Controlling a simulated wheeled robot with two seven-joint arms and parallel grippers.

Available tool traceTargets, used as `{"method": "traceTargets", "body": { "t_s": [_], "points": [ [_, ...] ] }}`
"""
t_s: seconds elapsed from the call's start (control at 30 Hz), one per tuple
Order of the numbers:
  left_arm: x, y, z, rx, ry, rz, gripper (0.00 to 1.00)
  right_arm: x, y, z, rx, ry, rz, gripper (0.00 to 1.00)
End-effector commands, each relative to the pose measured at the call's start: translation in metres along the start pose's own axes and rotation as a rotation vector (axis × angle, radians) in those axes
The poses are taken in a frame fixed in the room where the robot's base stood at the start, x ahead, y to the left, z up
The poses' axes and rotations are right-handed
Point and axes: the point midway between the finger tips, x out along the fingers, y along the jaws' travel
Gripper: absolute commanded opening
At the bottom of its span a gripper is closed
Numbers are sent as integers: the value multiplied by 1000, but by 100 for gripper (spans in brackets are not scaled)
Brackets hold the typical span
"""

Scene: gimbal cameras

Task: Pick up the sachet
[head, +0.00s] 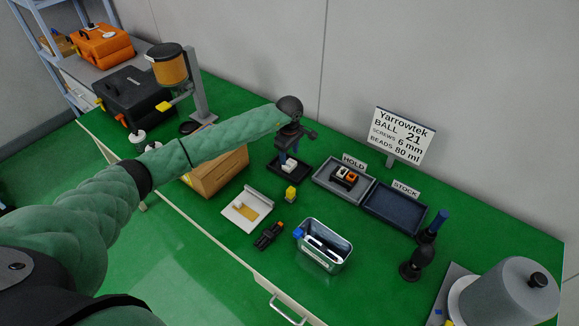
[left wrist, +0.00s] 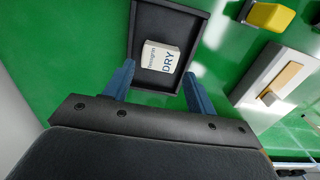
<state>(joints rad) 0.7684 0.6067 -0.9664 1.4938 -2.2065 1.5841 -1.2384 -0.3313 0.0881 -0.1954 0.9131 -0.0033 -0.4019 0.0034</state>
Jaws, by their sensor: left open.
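The sachet (left wrist: 160,58) is a small white packet marked "DRY", lying in a small black tray (left wrist: 143,18). In the head view the sachet (head: 289,166) shows as a white patch in the black tray (head: 300,175), partly behind my gripper. My left gripper (head: 287,158) is above the tray, pointing down. In the left wrist view its two blue fingers (left wrist: 157,82) are apart, one on each side of the sachet's near end, with a gap to it. Whether the fingers are at the sachet's height I cannot tell. My right gripper is not in view.
A yellow block (head: 291,194) and a white tray with a wooden piece (head: 235,220) are close in front. A cardboard box (head: 215,175) is left of the black tray. The HOLD tray (head: 325,189) and STOCK tray (head: 385,220) lie to the right, a metal bin (head: 335,265) nearer.

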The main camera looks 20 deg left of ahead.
Motion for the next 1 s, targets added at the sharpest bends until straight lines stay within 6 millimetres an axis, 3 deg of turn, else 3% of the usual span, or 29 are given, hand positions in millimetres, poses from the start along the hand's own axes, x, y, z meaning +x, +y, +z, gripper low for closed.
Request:
{"method": "traceTargets", "body": {
  "t_s": [0.33, 0.63, 0.77, 1.0],
  "points": [
    [43, 0, 1, -2, -2, -1, 56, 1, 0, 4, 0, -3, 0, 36],
    [48, 0, 0, -1, -1, 1, 56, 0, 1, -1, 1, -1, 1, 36],
    [48, 0, 1, -1, -1, 1, 31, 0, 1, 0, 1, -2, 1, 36],
    [48, 0, 1, -1, -1, 1, 28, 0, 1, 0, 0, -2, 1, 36]
  ]
}}
